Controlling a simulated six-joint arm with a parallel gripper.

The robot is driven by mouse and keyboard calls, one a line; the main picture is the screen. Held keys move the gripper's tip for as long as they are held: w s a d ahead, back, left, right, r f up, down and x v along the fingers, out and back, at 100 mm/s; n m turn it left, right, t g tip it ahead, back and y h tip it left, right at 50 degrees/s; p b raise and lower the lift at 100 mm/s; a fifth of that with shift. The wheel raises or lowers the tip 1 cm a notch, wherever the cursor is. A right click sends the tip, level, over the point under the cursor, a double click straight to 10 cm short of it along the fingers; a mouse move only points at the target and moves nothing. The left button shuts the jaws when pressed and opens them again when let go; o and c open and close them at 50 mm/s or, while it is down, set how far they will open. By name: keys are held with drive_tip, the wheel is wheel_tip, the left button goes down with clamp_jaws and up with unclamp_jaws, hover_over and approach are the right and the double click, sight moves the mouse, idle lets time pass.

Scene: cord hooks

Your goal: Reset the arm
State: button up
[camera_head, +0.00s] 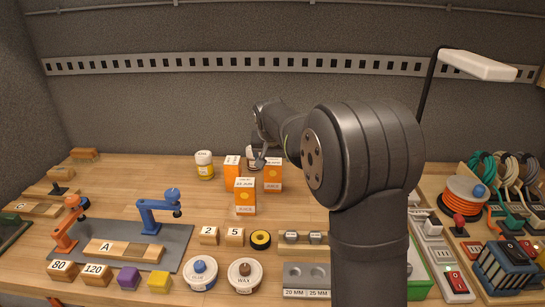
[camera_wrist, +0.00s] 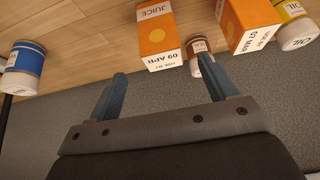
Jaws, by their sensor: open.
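My gripper (camera_head: 258,158) is at the back middle of the bench in the head view, partly hidden behind my arm and close to the orange-and-white juice boxes (camera_head: 245,197). In the wrist view my gripper (camera_wrist: 162,68) has its two blue fingers spread wide apart, with nothing held between them. A juice box (camera_wrist: 158,38) shows beyond the gap between the fingers. A small brown-labelled jar (camera_wrist: 198,47) is partly hidden by the right finger; I cannot tell whether they touch.
Another juice box (camera_wrist: 247,25), an oil jar (camera_wrist: 295,28) and a blue-labelled jar (camera_wrist: 25,68) surround the gripper. Blue and orange clamps (camera_head: 158,208) stand on a grey mat at left. A lamp (camera_head: 478,65), cords and spools (camera_head: 466,193) crowd the right. The wall is behind.

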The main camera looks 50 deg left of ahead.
sight(273, 162)
drive_tip(key=x, duration=1.2)
drive_tip(key=shift+f, duration=0.1)
drive_tip(key=shift+w+a+r, duration=0.1)
drive_tip(key=shift+r, duration=1.35)
drive_tip(key=o, duration=0.5)
